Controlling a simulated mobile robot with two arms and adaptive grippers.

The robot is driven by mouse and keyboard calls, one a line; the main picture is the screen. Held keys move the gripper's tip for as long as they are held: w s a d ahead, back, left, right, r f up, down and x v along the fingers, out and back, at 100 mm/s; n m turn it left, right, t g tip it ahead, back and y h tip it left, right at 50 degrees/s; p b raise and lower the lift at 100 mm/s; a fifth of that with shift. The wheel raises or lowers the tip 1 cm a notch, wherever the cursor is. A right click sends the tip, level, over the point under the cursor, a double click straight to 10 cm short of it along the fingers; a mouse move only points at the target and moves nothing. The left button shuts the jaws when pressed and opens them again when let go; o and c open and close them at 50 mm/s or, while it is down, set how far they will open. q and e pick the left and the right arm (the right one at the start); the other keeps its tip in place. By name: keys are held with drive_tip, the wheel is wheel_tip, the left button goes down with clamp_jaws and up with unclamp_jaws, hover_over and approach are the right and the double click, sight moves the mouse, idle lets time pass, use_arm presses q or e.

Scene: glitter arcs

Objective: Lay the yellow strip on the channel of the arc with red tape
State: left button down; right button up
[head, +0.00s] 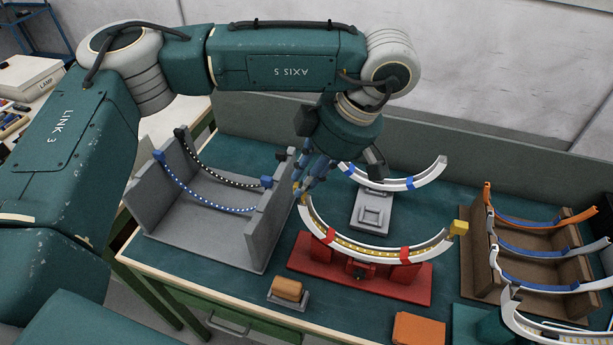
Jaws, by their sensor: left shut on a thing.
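The arc with red tape (377,253) is a pale curved channel on a red stand (415,285), mid-table. The yellow strip (345,241) shows as a dotted yellow band along its channel. A yellow end block (458,228) sticks up at the arc's right end. My left gripper (301,188) is at the arc's upper left end, shut on the strip's left end, where a little yellow shows. The fingers partly hide that end, so I cannot tell whether it touches the channel. My right gripper is out of view.
A grey rack (247,235) at left holds a blue and a black dotted strip. Behind stands an arc with blue tape (400,184). A brown rack (482,262) with several arcs is at right. A wooden block (288,289) and orange block (418,329) lie in front.

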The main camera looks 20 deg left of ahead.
use_arm(q)
drive_tip(key=c, duration=1.5)
unclamp_jaws()
drive_tip(key=shift+r+p, duration=1.7)
drive_tip(key=shift+r, duration=1.45)
wheel_tip(320, 180, up, 5)
drive_tip(key=p, duration=0.3)
drive_tip(key=shift+r+p, duration=0.15)
drive_tip(key=shift+p, duration=0.15)
